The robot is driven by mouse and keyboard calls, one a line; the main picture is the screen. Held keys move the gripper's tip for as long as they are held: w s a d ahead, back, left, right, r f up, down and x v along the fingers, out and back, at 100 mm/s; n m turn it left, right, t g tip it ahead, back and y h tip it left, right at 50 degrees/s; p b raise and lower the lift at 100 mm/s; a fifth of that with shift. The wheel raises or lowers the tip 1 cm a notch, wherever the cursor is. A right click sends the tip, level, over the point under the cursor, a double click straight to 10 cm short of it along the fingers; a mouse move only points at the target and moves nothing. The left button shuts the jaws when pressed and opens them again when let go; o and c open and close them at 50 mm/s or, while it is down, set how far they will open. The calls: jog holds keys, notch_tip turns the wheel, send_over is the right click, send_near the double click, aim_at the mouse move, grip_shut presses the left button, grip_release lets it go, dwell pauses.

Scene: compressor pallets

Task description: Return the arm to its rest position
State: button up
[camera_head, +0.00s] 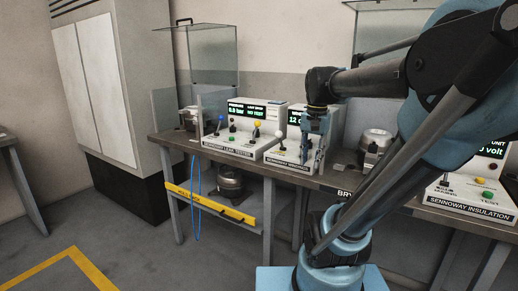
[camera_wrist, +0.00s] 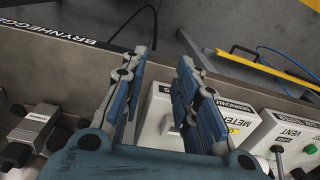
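My gripper (camera_head: 312,150) hangs in front of the metering unit on the bench in the head view, with its fingers pointing down. In the wrist view my gripper (camera_wrist: 162,62) has its two blue fingers apart, with nothing between them. My arm is bent, rising from the blue base at the bottom and folding back down from the upper right. The white metering unit (camera_wrist: 160,128) shows partly behind the fingers in the wrist view. It also shows in the head view (camera_head: 284,155), partly hidden by the gripper.
The bench (camera_head: 325,181) runs across the head view. A leak tester (camera_head: 236,142) stands left of my gripper, an insulation tester (camera_head: 470,193) right behind my arm. A compressor (camera_head: 374,146) stands between. A clear guard (camera_head: 209,58) rises at the left. Open floor (camera_head: 140,245) lies front left.

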jog(key=s+d+f+n+t, duration=0.1)
jog(key=s+f+n, duration=0.2)
jog(key=f, duration=0.5)
jog(key=s+d+f+n+t, duration=0.1)
jog(key=s+f+n, duration=0.1)
jog(key=s+f, duration=0.4)
jog(key=shift+f+n, duration=0.4)
jog(key=shift+f, duration=0.5)
